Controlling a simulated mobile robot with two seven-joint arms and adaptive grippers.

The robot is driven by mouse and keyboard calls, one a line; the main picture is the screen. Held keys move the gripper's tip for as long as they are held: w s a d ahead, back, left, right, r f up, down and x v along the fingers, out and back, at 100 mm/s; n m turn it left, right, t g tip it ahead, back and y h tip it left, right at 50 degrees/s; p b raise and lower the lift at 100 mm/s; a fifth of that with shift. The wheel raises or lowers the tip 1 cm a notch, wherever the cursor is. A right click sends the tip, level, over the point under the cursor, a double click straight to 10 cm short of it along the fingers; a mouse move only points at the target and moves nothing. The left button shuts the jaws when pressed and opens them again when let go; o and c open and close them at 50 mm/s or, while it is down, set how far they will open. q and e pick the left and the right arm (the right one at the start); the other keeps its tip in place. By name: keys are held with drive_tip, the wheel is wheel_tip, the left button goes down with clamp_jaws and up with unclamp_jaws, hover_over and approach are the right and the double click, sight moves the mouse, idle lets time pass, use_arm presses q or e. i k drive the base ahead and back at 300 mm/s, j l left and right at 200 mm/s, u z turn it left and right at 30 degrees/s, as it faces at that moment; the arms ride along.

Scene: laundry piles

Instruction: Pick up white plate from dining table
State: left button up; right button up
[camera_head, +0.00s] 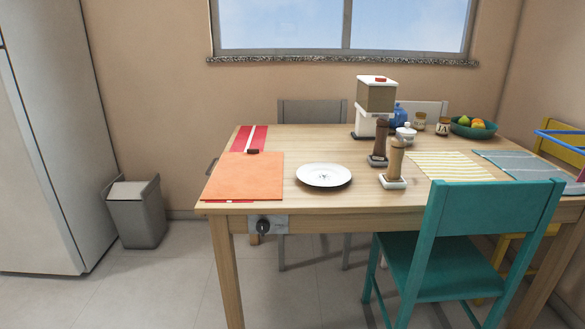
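A round white plate (324,175) lies flat on the wooden dining table (330,203), near its front edge and left of the middle. Its centre carries a faint dark pattern. Nothing rests on it. Neither of my grippers shows in the head view.
A teal chair (460,232) blocks the front right. A grey bin (138,212) stands left; the floor front left is clear.

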sight(318, 174)
drive_tip(key=i+j+z, duration=0.1)
drive_tip(key=i+j, duration=0.15)
drive_tip(key=i+j+z, duration=0.1)
drive_tip(key=j, duration=0.35)
drive_tip(key=i+j+z, duration=0.1)
drive_tip(key=i+j, duration=0.4)
drive_tip(key=j, duration=0.25)
drive_tip(key=i+j+z, duration=0.15)
drive_tip(key=j, duration=0.3)
drive_tip(key=i+j, duration=0.1)
drive_tip(key=j, duration=0.3)
drive_tip(key=i+j+z, duration=0.1)
drive_tip(key=j, duration=0.35)
drive_tip(key=i+j, duration=0.15)
drive_tip(key=j, duration=0.3)
drive_tip(key=k, duration=0.2)
drive_tip(key=i, duration=0.25)
drive_tip(key=z, duration=0.05)
